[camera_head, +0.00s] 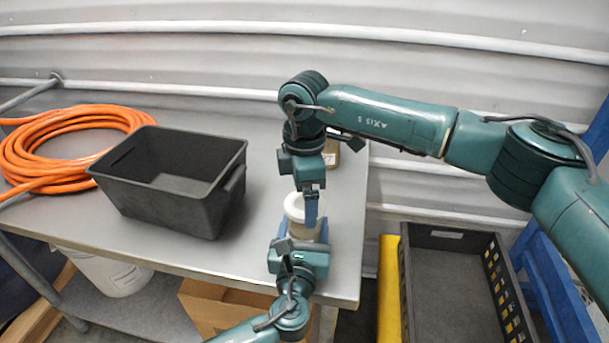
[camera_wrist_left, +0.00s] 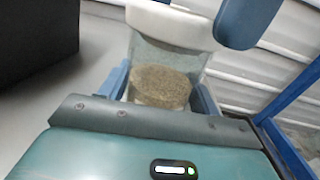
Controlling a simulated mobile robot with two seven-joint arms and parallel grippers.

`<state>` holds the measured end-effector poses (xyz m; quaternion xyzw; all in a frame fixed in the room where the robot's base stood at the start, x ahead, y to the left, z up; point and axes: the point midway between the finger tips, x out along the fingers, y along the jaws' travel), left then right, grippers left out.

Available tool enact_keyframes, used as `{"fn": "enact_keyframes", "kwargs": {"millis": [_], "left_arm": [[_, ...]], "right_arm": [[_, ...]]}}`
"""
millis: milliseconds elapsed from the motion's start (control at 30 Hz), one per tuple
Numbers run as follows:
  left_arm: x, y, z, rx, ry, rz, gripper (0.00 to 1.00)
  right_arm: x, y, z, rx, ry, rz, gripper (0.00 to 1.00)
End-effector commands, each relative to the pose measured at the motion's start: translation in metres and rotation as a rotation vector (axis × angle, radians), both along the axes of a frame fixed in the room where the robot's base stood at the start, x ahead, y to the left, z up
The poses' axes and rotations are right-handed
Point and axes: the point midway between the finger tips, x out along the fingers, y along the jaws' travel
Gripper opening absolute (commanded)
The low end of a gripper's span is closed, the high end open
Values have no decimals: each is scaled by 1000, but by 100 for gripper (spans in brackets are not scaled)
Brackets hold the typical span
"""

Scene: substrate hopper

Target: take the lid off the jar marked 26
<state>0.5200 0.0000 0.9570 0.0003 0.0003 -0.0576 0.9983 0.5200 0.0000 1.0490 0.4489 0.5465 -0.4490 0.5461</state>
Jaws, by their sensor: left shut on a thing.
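A clear jar (camera_head: 303,233) with a white lid (camera_head: 294,208) is near the table's right front. In the left wrist view the jar (camera_wrist_left: 160,85) holds brown substrate, and its lid (camera_wrist_left: 165,24) is on top. No number is readable. My left gripper (camera_head: 302,241) is shut on the jar body, its blue fingers (camera_wrist_left: 160,90) on either side. My right gripper (camera_head: 309,205) points down from above at the lid. One blue finger shows beside the lid; the other side is mostly hidden, so I cannot tell whether it grips.
A black open bin (camera_head: 180,205) stands left of the jar, and an orange hose coil (camera_head: 50,150) lies at the far left. Another jar (camera_head: 331,152) with brown contents stands behind my right gripper. A dark crate (camera_head: 450,240) is beyond the table's right edge.

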Motion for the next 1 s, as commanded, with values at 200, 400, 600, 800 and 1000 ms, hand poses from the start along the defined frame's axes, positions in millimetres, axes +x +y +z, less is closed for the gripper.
{"fn": "enact_keyframes", "kwargs": {"millis": [200,400,600,800,1000], "left_arm": [[0,0,-1,1,1,1,0],[0,0,-1,2,1,0,0],[0,0,-1,1,1,0,0],[0,0,-1,1,2,1,0],[0,0,-1,1,2,1,0]], "right_arm": [[0,0,-15,-1,0,1,87],[0,0,-16,-1,0,2,87],[0,0,-16,-1,0,2,76],[0,0,-16,-1,0,2,59],[0,0,-16,-1,0,2,43]]}}
